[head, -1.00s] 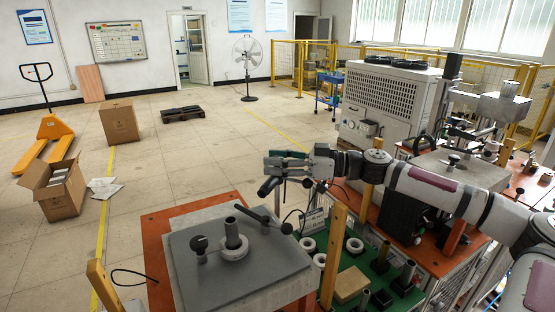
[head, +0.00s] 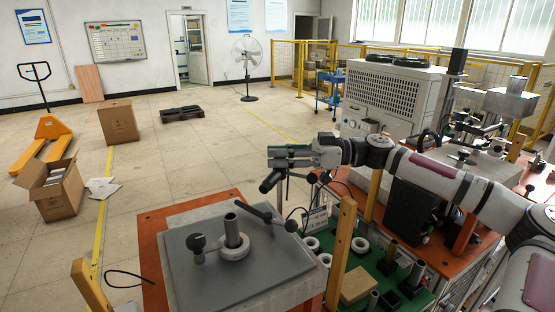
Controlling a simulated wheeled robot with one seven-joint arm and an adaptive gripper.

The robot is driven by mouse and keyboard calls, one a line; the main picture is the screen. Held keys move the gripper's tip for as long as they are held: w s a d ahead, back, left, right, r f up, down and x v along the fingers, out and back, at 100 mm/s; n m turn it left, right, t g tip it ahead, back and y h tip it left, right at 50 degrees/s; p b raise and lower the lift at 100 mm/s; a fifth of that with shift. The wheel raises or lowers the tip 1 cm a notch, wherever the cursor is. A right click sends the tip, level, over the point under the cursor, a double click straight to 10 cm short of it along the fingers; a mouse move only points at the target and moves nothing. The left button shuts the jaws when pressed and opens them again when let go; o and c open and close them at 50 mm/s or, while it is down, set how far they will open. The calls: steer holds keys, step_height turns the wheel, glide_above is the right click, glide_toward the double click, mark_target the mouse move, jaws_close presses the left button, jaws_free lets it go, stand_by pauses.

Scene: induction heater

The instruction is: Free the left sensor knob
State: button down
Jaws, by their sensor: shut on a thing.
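The heater's grey plate (head: 215,272) carries an upright dark tube (head: 232,232) in a pale ring (head: 234,249). A black knob (head: 196,243) stands on a short stem left of the tube. A dark bar (head: 255,213) slants behind the tube to a second black knob (head: 289,226) on the right. My gripper (head: 274,157) is above and beyond the plate's far right corner, apart from both knobs and pointing left. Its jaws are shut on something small. A dark cylindrical piece (head: 270,182) hangs just below the jaws; its exact hold is unclear.
A wooden post (head: 340,255) stands right of the plate. Beyond it is a green board (head: 400,268) with white rings, dark tubes and a wooden block (head: 357,286). A black cable loops by the orange table edge.

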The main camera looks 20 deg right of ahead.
steer(key=c, duration=2.4)
jaws_free()
steer(key=shift+n+g+b, duration=0.3)
steer(key=shift+n+g, duration=0.1)
steer(key=shift+g, duration=0.2)
steer(key=c, duration=2.4)
jaws_free()
steer(key=c, duration=2.4)
jaws_free()
steer(key=c, duration=1.2)
jaws_free()
steer(key=shift+c, duration=0.2)
steer(key=s+d, duration=0.2)
steer(key=d, duration=1)
steer(key=shift+s, duration=0.15)
